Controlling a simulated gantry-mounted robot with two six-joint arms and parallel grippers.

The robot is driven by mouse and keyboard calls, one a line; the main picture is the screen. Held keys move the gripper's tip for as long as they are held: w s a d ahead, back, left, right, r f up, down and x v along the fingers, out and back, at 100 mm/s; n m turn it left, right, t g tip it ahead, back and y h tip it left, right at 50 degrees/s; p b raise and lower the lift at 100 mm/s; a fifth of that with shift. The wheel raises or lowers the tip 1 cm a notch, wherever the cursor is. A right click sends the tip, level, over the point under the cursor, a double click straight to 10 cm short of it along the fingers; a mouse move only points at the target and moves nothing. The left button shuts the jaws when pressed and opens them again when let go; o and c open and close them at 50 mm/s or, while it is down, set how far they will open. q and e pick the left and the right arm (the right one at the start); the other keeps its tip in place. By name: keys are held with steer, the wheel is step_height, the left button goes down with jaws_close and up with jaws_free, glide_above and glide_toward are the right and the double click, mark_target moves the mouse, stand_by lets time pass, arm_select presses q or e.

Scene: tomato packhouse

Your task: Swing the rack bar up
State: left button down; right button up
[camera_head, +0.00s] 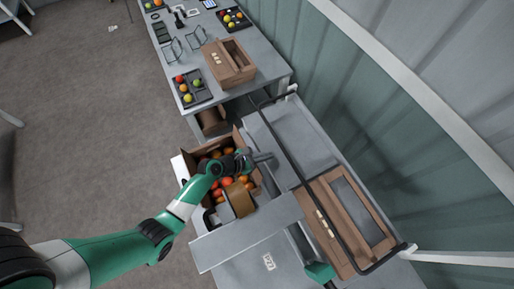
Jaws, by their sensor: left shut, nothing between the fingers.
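The rack bar (300,178) is a long dark bar with bent ends. It runs slantwise over the grey bench, between white posts at the wall side, and passes over a brown wooden crate. My left gripper (268,159) is shut and empty. My right gripper is not identifiable in this view.
A cardboard box (240,134) of red and orange tomatoes lies beneath my left wrist. The brown wooden crate (322,228) is on the grey bench (285,125). A farther table (262,62) holds trays and another crate. A green wall rises at right.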

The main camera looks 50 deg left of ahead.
arm_select(q)
steer(key=shift+b+x, duration=0.4)
steer(key=shift+x, duration=0.85)
steer(key=r, duration=0.1)
steer(key=r+p, duration=0.2)
steer(key=shift+w, duration=0.25)
steer(key=shift+w+r, duration=0.1)
steer(key=shift+r, duration=0.4)
